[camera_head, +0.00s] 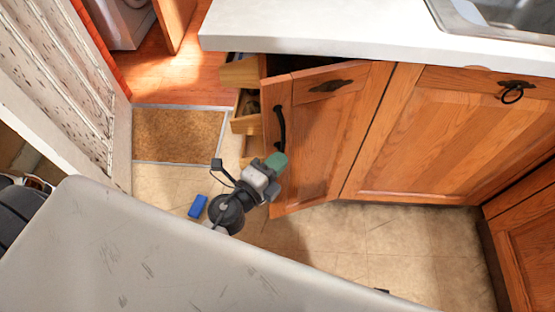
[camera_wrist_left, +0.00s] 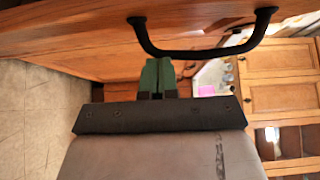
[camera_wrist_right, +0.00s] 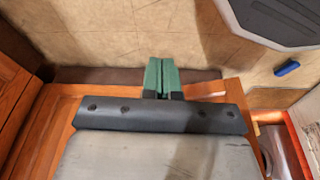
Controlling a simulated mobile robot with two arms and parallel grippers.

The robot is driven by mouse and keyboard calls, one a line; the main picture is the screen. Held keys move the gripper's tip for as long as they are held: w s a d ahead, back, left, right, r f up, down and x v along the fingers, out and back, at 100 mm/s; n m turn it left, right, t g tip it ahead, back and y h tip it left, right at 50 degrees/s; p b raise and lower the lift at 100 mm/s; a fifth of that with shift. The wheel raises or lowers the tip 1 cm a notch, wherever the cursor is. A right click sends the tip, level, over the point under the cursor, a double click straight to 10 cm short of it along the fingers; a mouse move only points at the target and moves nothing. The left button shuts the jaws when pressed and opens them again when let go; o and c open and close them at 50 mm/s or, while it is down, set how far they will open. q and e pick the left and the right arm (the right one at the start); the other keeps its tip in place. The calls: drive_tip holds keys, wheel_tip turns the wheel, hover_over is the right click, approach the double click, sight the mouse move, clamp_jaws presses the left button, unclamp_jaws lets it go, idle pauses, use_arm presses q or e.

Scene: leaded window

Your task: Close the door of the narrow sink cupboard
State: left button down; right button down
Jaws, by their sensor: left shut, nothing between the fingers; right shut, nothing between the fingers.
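The narrow sink cupboard's wooden door (camera_head: 325,140) stands ajar under the counter, its free left edge swung out and a dark gap showing at its top. Its black bar handle (camera_head: 279,128) is near that free edge. My left gripper (camera_head: 276,161) is shut and empty, with its green fingertips at the door's free side just below the handle. In the left wrist view the fingertips (camera_wrist_left: 157,75) are close to the door's wood beside the handle (camera_wrist_left: 200,52); I cannot tell if they touch. My right gripper (camera_wrist_right: 160,74) is shut and empty, seen only in its own wrist view.
Open drawers (camera_head: 246,112) stick out left of the door. A wider closed cupboard (camera_head: 445,140) is to the right, under the white counter (camera_head: 320,28). A blue block (camera_head: 198,206) lies on the floor. The tiled floor (camera_head: 390,245) before the cupboards is clear.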

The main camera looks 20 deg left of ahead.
sight(266, 143)
use_arm(q)
drive_tip(key=shift+a, duration=0.1)
